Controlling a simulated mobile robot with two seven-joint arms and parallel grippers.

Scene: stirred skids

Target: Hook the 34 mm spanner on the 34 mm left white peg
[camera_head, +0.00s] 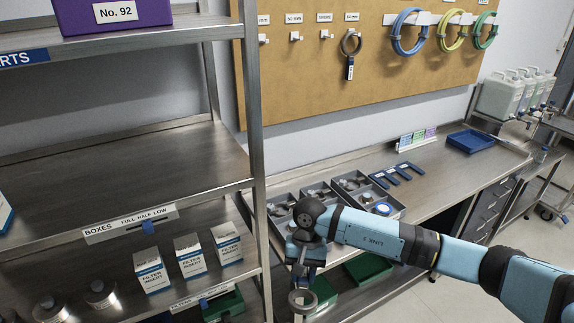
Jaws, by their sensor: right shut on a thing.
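My right gripper (301,272) points down in front of the workbench, at the end of the blue arm coming in from the right. It is shut on a grey metal spanner (303,301), whose ring end hangs below the fingers. The spanner's size marking is not readable. On the brown pegboard (290,85), the leftmost visible white peg (263,39) is empty, close beside the shelf post. Its label (263,19) is partly cut off and shows "mm". A middle peg (296,36) and another peg (326,34) are also empty. My left gripper is not in view.
A ring-ended spanner with a dark tag (351,45) hangs on the peg to the right. Coiled hoses (408,32) hang further right. A metal shelf post (251,110) stands left of the board. Grey bins (345,186) of parts are on the bench behind my gripper.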

